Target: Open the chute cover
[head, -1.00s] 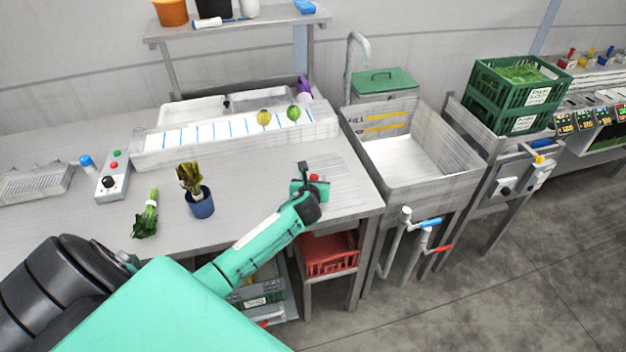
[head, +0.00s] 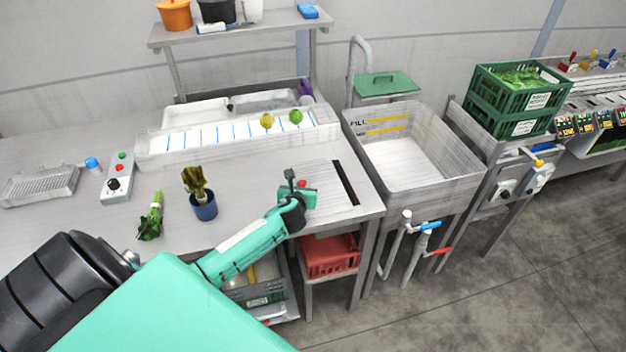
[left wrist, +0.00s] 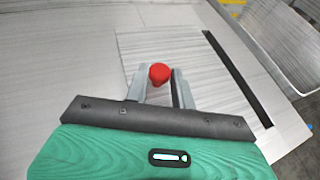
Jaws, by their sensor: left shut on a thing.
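The chute cover (head: 327,190) is a flat grey plate set in the worktop at its right end. It also shows in the left wrist view (left wrist: 205,95). A dark slot (head: 346,183) lies open along its right side, and the slot shows in the left wrist view (left wrist: 238,78) too. A red knob (left wrist: 159,73) stands on the cover. My left gripper (left wrist: 159,88) is shut on the red knob, with one finger at each side of it. In the head view the left gripper (head: 301,186) hides part of the cover. My right gripper is not in view.
A sink (head: 415,155) stands right of the worktop, and a red crate (head: 330,256) is below. A blue pot (head: 203,207) with leaves and a green bunch (head: 151,220) are left of my arm. A white lane tray (head: 215,140) lies behind.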

